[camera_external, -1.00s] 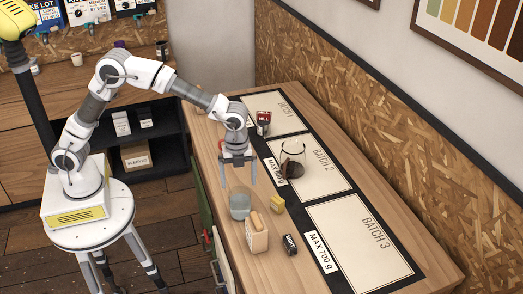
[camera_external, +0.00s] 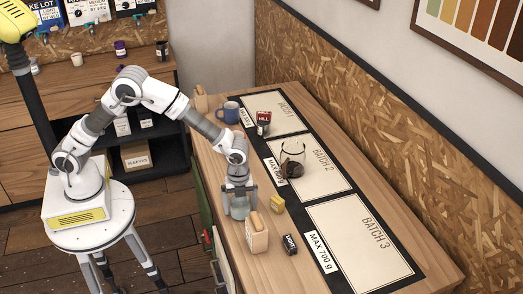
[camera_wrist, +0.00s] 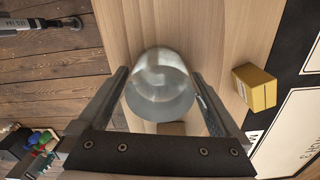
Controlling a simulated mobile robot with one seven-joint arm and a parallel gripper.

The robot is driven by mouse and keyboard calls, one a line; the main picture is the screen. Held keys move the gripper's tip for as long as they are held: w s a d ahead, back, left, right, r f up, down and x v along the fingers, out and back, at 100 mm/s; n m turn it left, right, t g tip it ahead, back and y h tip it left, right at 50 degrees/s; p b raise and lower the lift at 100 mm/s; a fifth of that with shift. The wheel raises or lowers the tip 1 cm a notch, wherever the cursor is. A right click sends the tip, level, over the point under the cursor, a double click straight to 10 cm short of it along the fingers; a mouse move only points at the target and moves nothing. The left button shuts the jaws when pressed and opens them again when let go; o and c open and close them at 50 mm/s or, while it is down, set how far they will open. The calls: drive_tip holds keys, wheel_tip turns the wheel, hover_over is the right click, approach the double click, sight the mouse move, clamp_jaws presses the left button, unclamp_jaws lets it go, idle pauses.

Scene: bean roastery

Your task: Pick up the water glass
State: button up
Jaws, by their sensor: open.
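The water glass (camera_external: 240,209) stands upright on the wooden table near its left edge. It is clear, with a greyish look. In the wrist view the glass (camera_wrist: 160,88) sits between the two fingers of my gripper (camera_wrist: 160,74), seen from above. My gripper (camera_external: 239,196) points down over the glass in the external view and hides its upper part. The jaws are open, one finger on each side of the glass. I cannot tell whether either finger touches it.
A yellow block (camera_external: 278,205), a wooden box (camera_external: 257,237) and a small black box (camera_external: 290,245) stand close to the glass. A clear vessel with dark contents (camera_external: 292,160) stands on the Batch 2 panel.

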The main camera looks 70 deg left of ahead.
drive_tip(key=c, duration=1.4)
drive_tip(key=shift+r, duration=0.1)
drive_tip(key=shift+c, duration=0.9)
